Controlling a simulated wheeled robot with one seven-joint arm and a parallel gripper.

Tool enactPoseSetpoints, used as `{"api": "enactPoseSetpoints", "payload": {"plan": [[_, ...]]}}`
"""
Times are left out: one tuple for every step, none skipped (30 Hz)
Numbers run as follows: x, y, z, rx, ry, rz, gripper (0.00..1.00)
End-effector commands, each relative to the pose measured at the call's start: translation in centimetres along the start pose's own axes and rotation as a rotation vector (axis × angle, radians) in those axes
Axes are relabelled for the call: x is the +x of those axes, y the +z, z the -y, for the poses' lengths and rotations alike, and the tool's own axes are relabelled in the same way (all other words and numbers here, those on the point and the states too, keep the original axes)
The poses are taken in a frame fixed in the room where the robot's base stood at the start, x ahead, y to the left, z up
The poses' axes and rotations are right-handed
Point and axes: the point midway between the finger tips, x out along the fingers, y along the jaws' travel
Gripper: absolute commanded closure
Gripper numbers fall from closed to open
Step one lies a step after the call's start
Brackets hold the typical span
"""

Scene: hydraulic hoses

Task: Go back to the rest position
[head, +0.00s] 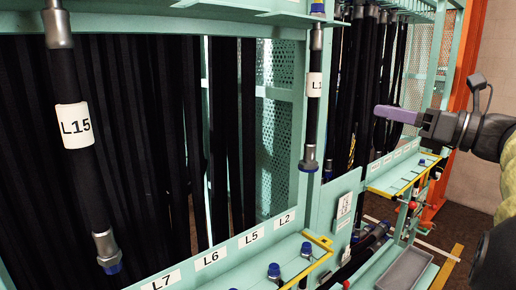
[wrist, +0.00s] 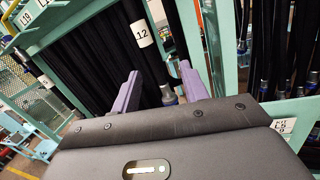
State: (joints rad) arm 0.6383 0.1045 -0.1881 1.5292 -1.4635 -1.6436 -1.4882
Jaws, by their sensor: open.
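My gripper (head: 380,114) is at the right of the head view, with its purple fingers pointing left toward the hose rack. In the wrist view its two purple fingers (wrist: 160,84) stand apart with a gap between them, and nothing is held. A black hose with a white label (head: 314,85) hangs to the left of my gripper, apart from it in the head view. In the wrist view a hose labelled 12 (wrist: 142,33) shows beyond the gap, its blue-tipped end between the fingers in the picture.
The green rack (head: 306,150) holds many black hoses. A grey tray (head: 404,269) is at the lower right. An orange post (head: 462,90) stands behind my arm.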

Motion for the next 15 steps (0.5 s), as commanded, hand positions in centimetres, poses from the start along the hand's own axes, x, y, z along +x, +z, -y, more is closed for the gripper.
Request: {"api": "enactPoseSetpoints", "payload": {"plan": [[1.0,-0.1,0.7,0.076,-0.029,0.048,0.56],[1.5,-0.2,1.3,0.131,-0.052,0.081,0.56],[2.2,-0.3,2.1,0.211,-0.085,0.128,0.56],[2.8,-0.5,2.8,0.278,-0.112,0.165,0.56],[3.2,-0.8,3.5,0.346,-0.137,0.2,0.56],[3.8,-1.2,4.3,0.439,-0.173,0.248,0.56],[4.1,-1.7,5.0,0.51,-0.199,0.282,0.56],[4.5,-2.2,5.6,0.583,-0.225,0.316,0.56],[4.9,-3.0,6.4,0.682,-0.261,0.359,0.56],[5.1,-3.8,7.0,0.757,-0.289,0.39,0.56],[5.4,-4.6,7.6,0.833,-0.317,0.421,0.56],[5.6,-5.9,8.3,0.937,-0.356,0.461,0.56],[5.8,-7.0,8.8,1.014,-0.385,0.489,0.56],[5.9,-8.1,9.2,1.091,-0.417,0.518,0.56],[6.0,-9.8,9.7,1.196,-0.46,0.555,0.56]]}}
